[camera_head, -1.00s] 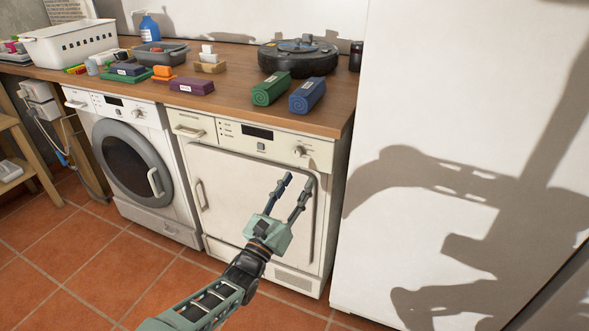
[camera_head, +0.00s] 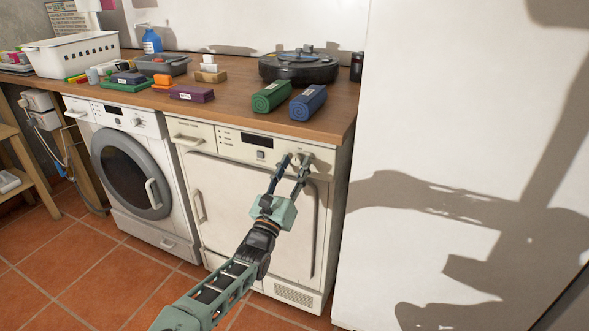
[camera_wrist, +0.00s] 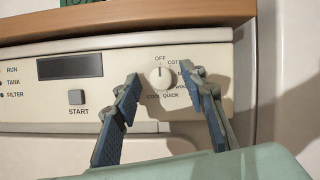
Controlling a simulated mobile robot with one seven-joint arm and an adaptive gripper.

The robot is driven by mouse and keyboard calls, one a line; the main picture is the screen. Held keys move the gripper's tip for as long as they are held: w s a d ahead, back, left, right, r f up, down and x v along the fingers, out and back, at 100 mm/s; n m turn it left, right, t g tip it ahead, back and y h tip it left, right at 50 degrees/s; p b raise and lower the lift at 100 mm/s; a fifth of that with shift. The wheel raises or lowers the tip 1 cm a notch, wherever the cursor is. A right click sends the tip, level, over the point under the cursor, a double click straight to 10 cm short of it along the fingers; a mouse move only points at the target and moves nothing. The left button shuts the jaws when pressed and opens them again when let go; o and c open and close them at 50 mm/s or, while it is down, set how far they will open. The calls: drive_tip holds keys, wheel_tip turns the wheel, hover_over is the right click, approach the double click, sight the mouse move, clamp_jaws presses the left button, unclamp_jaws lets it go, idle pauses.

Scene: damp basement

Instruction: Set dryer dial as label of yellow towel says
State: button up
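The dryer (camera_head: 250,200) is the right-hand white machine under the counter. Its round dial (camera_wrist: 160,78) sits on the control panel in the wrist view, with its mark pointing up toward OFF. Around it I read OFF, COT..., QUICK and COOL; the labels at right are partly hidden by a finger. My gripper (camera_head: 297,160) is open, its fingertips at the panel on either side of the dial. In the wrist view, a gap shows between dial and fingers. I cannot make out a yellow towel or its label. Rolled green (camera_head: 271,96) and blue (camera_head: 308,102) towels lie on the counter.
A START button (camera_wrist: 76,97) and dark display (camera_wrist: 70,66) are left of the dial. A washing machine (camera_head: 128,165) stands left, and a tall white surface (camera_head: 450,90) rises right. A purple folded item (camera_head: 192,94), a white basket (camera_head: 70,52) and a round black device (camera_head: 298,68) are on the counter.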

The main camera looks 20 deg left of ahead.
drive_tip(key=shift+w, duration=0.1)
clamp_jaws()
idle(0.3)
